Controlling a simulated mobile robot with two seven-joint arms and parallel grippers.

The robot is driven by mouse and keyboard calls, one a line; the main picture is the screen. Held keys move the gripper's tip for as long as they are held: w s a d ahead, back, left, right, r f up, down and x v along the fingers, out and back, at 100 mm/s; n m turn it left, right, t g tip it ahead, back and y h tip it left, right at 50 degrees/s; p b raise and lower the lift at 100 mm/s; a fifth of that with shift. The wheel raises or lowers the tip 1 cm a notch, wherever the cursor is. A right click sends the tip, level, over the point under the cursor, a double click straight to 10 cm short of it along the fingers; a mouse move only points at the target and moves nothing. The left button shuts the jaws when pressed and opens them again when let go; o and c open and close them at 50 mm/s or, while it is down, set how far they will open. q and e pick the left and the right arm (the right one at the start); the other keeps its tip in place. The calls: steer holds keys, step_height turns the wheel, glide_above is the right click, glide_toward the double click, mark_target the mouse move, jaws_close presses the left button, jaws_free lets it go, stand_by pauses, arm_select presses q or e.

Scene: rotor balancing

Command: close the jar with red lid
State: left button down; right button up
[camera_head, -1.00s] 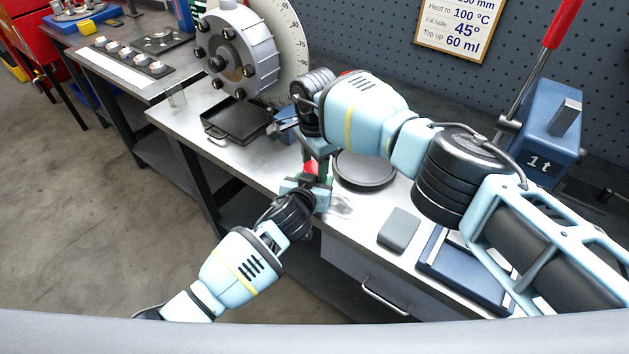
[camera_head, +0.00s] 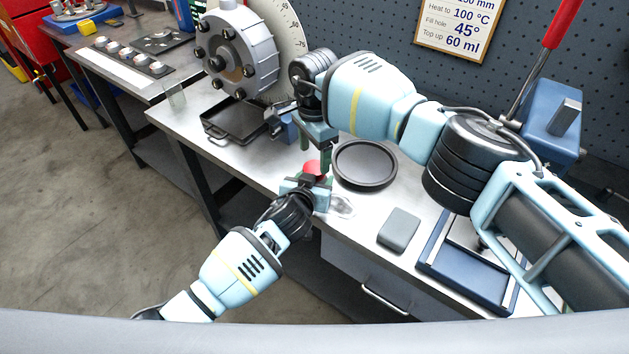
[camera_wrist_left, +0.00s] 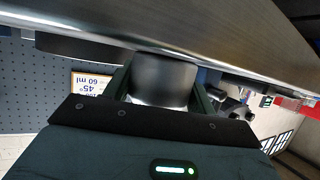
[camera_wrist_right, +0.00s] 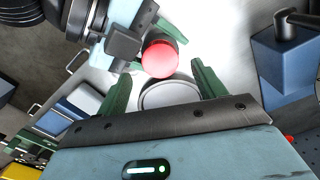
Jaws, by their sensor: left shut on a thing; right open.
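The red lid (camera_head: 312,167) is at the top of my left gripper's grasp in the head view. It shows as a red disc in the right wrist view (camera_wrist_right: 160,59). My left gripper (camera_head: 308,188) is shut on the jar, a grey cylinder (camera_wrist_left: 163,78) between its fingers in the left wrist view. The lid appears to be over the jar, but I cannot tell whether it is seated. My right gripper (camera_head: 316,152) is open just above and behind the lid.
A round black pan (camera_head: 365,164) lies right of the grippers, and a grey pad (camera_head: 399,229) nearer the front. A black square tray (camera_head: 236,122) and a blue fixture (camera_head: 283,127) are behind. The bench edge runs close by my left gripper.

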mark_target(314, 167)
steer(key=shift+r, duration=0.4)
steer(key=shift+r, duration=0.25)
steer(key=shift+c, duration=1.3)
step_height(314, 167, up, 3)
steer(key=shift+f, duration=4.05)
